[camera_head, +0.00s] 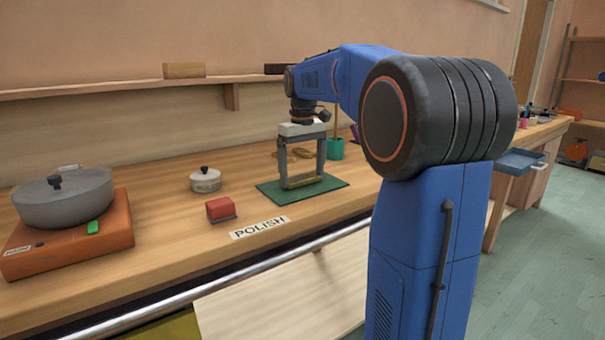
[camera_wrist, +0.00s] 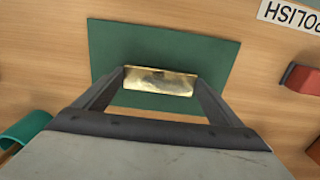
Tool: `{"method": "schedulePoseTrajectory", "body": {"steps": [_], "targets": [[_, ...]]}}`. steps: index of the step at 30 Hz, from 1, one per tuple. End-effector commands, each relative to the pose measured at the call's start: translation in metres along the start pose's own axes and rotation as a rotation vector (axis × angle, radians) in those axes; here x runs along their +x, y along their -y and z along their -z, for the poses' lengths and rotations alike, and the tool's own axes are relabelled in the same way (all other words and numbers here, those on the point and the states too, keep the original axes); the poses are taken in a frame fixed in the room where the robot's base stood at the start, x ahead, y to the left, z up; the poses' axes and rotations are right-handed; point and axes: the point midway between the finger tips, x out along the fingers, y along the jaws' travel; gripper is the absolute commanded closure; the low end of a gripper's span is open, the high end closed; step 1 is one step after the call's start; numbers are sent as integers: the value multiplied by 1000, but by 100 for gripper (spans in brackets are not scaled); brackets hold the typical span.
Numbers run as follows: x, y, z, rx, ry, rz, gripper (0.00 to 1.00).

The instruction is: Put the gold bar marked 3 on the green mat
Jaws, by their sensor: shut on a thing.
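My gripper (camera_head: 302,180) is shut on a gold bar (camera_head: 300,182), one finger at each end of it. The green mat (camera_head: 274,193) lies flat on the wooden bench directly below. In the wrist view the bar (camera_wrist: 159,81) shows shiny and gold between the fingertips, within the outline of the mat (camera_wrist: 215,55). The bar is low over the mat; I cannot tell whether it touches. No number is readable on the bar, and my gripper hides part of the mat in the wrist view.
A red block (camera_head: 220,208) and a POLISH label (camera_head: 258,228) are at the front left of the mat. A small lidded pot (camera_head: 205,181) stands left. A green cup (camera_head: 335,149) stands behind. A grey pan (camera_head: 63,198) sits on an orange burner (camera_head: 70,243) at far left.

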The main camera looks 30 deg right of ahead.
Motion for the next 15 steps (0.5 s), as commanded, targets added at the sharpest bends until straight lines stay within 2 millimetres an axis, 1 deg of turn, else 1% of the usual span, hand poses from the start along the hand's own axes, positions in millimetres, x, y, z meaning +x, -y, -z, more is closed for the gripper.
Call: {"method": "schedulePoseTrajectory", "body": {"steps": [11, 12, 13, 15], "targets": [[4, 0, 0, 0, -2, -1, 53], [5, 0, 0, 0, -1, 0, 8], [4, 0, 0, 0, -1, 0, 1], [4, 0, 0, 0, -1, 0, 0]]}}
